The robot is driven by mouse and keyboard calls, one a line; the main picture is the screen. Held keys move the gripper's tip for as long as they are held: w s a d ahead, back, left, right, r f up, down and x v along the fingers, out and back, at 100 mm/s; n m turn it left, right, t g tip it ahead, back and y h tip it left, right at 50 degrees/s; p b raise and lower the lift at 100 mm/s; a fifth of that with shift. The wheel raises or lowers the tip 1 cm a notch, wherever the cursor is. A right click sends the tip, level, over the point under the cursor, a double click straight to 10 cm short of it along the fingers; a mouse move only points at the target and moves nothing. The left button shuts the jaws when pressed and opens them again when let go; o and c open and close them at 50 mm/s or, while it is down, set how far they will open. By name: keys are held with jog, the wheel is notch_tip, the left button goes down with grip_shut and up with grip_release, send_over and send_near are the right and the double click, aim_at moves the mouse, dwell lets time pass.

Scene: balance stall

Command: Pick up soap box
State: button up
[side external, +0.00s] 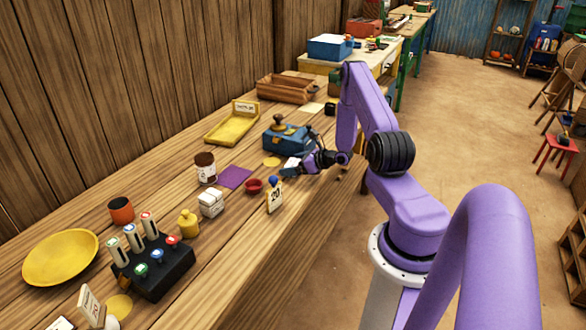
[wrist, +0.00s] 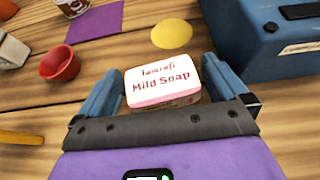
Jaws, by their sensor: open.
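The soap box (wrist: 163,82) is a small white and pink box with red "Mild Soap" lettering. In the wrist view it lies between the two blue fingers of my gripper (wrist: 165,88). The fingers are open, one on each side of the box, and a gap shows at least on the right. In the side view the white top of the soap box (side external: 292,162) shows at my gripper (side external: 291,170), low over the table. The lower part of the box is partly hidden by my gripper in the wrist view.
A blue balance (side external: 287,137) stands close behind; its body (wrist: 262,40) is right of my gripper. A red bowl (side external: 253,186), a purple mat (side external: 235,177), a yellow disc (wrist: 172,36) and a "20" card (side external: 274,198) are nearby. A white block (side external: 211,203) stands farther left.

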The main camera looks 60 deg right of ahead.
jog(key=shift+w+f, duration=0.1)
jog(key=shift+w, duration=0.1)
jog(key=c, duration=0.9)
jog(key=shift+o, duration=0.2)
